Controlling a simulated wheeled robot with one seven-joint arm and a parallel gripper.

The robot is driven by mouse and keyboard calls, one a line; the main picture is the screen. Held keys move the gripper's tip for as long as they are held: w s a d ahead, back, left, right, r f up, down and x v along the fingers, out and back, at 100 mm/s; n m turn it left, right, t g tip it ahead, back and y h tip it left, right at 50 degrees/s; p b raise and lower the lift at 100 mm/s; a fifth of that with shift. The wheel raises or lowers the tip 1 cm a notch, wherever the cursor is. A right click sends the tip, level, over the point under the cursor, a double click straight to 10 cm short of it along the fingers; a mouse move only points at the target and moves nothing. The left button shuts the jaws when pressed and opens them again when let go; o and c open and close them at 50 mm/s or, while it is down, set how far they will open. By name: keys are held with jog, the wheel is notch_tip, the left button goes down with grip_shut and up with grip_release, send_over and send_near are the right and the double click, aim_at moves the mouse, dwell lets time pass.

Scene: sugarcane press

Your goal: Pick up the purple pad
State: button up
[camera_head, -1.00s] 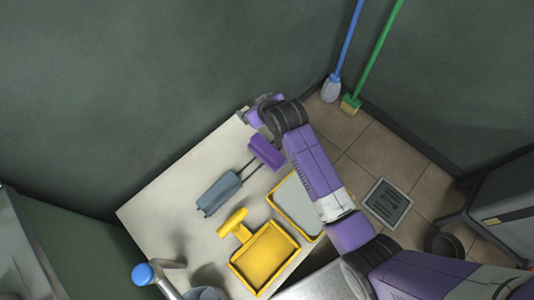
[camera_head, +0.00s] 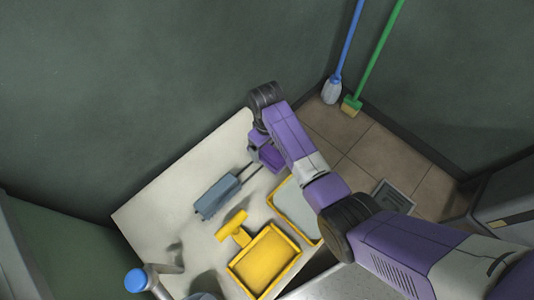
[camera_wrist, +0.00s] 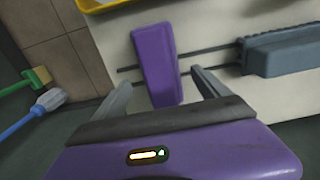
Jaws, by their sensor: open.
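The purple pad (camera_wrist: 155,55) is an oblong block on the pale table, seen from above in the wrist view. My gripper (camera_wrist: 160,80) is open, with its two grey fingers on either side of the pad's near end. A gap shows between each finger and the pad, and nothing is held. How far the fingertips are above the table is hard to tell. In the head view the pad (camera_head: 269,157) is partly covered by my arm. Two thin dark rods run from the pad's area to a blue-grey block (camera_wrist: 285,50), which also shows in the head view (camera_head: 216,197).
A blue-capped tap (camera_head: 137,280) is at the lower left. A mop (camera_head: 332,90) and broom (camera_head: 351,105) lean by the wall.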

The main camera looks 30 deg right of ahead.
aim_at(266, 152)
notch_tip(266, 152, down, 4)
jog(key=shift+w+a+b, duration=0.1)
jog(key=shift+b, duration=0.45)
jog(key=c, duration=1.7)
notch_tip(266, 152, up, 20)
jog(key=p, duration=0.5)
